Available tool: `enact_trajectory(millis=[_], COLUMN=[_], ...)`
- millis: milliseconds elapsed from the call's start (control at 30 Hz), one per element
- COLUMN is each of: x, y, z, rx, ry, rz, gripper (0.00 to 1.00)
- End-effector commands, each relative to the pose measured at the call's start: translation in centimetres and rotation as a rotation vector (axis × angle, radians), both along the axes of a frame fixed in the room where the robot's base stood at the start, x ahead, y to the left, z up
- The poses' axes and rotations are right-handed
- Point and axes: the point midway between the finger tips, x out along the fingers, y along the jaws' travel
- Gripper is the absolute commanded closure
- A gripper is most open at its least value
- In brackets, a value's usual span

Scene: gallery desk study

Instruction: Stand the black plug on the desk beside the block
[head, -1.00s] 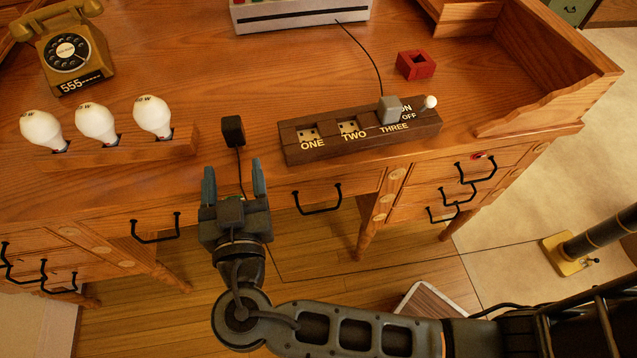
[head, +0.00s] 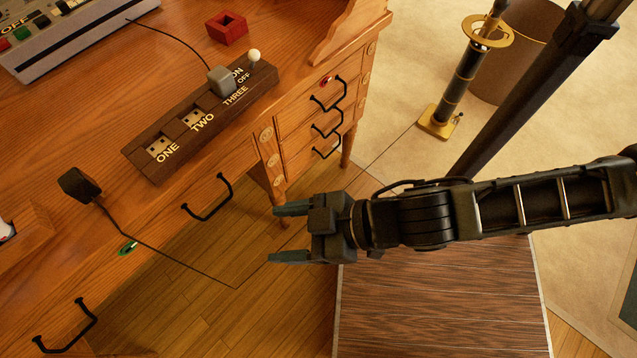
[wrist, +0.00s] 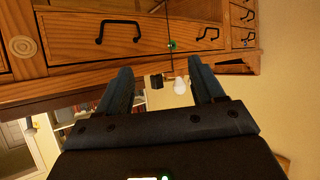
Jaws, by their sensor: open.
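The black plug (head: 79,184) stands on the desk (head: 60,130) near its front edge, beside the left end of the dark wooden block (head: 200,122) and apart from it. Its cord runs over the edge and down in front of the drawers. The block has open sockets marked ONE and TWO; a grey plug (head: 222,82) sits at THREE. My gripper (head: 273,233) is open and empty, off the desk's front, well to the right of the black plug. The wrist view looks upside down; the black plug (wrist: 156,81) shows small between the fingers there.
A red hollow block (head: 227,28) lies behind the socket block. A console (head: 85,40) stands at the back left. Drawer handles (head: 207,198) stick out from the desk front. A brass-based post (head: 455,90) stands on the floor at the right.

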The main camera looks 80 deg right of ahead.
Motion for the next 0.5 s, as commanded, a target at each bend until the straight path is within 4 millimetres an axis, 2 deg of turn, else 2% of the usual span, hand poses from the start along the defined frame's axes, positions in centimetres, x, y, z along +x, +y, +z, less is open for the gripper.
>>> enact_trajectory(millis=[33, 100, 300, 400, 500], x=[-1.8, -3.4, -6.0, -6.5, -6.7], y=[-0.4, -0.6, -1.9, -2.3, -2.4], z=[1.6, 4.0, 9.6, 10.9, 11.4], rx=[0.016, 0.035, 0.046, 0.042, 0.04], ry=[-0.018, -0.063, -0.173, -0.202, -0.21], rz=[0.001, 0.0, -0.044, -0.061, -0.067], gripper=[0.32, 0.32, 0.32, 0.32, 0.32])
